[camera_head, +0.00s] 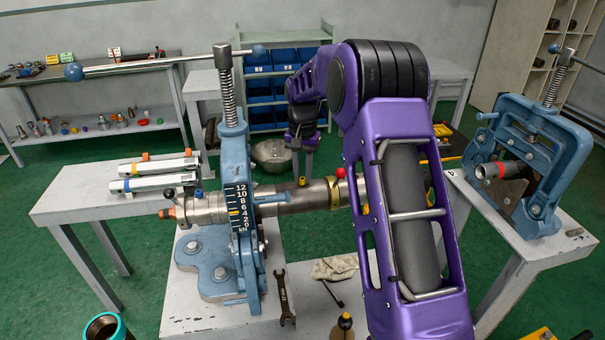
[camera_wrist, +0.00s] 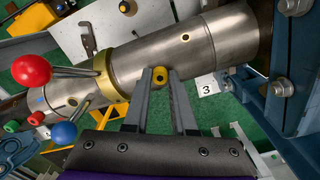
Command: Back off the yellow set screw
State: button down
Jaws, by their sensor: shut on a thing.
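The yellow set screw (camera_wrist: 160,76) stands on the side of the grey steel pipe (camera_wrist: 185,48), a dark socket in its head. My gripper (camera_wrist: 160,74) has its two grey fingertips on either side of the screw head, shut on it. In the head view my gripper (camera_head: 302,172) reaches down to the pipe (camera_head: 313,195) from behind, between the blue vise (camera_head: 236,200) and the gold collar (camera_head: 333,193). The screw is small and partly covered by the fingers there.
A red ball lever (camera_wrist: 31,71) and a blue ball lever (camera_wrist: 64,132) stick out from the collar close to my fingers. The blue vise (camera_wrist: 292,60) stands at the right in the wrist view. A wrench (camera_head: 284,298) and cloth (camera_head: 335,267) lie on the bench below.

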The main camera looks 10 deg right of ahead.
jog(key=n, duration=0.5)
jog(key=shift+f+n, duration=0.1)
jog(key=shift+n, duration=0.2)
jog(key=n, duration=0.5)
jog(key=shift+n, duration=0.3)
jog(key=n, duration=0.5)
jog(key=shift+s+f, duration=0.1)
jog(key=n, duration=0.6)
jog(key=shift+f, duration=0.1)
jog(key=c, duration=0.7)
grip_release()
jog(key=shift+c, duration=0.2)
jog(key=shift+r, duration=0.25)
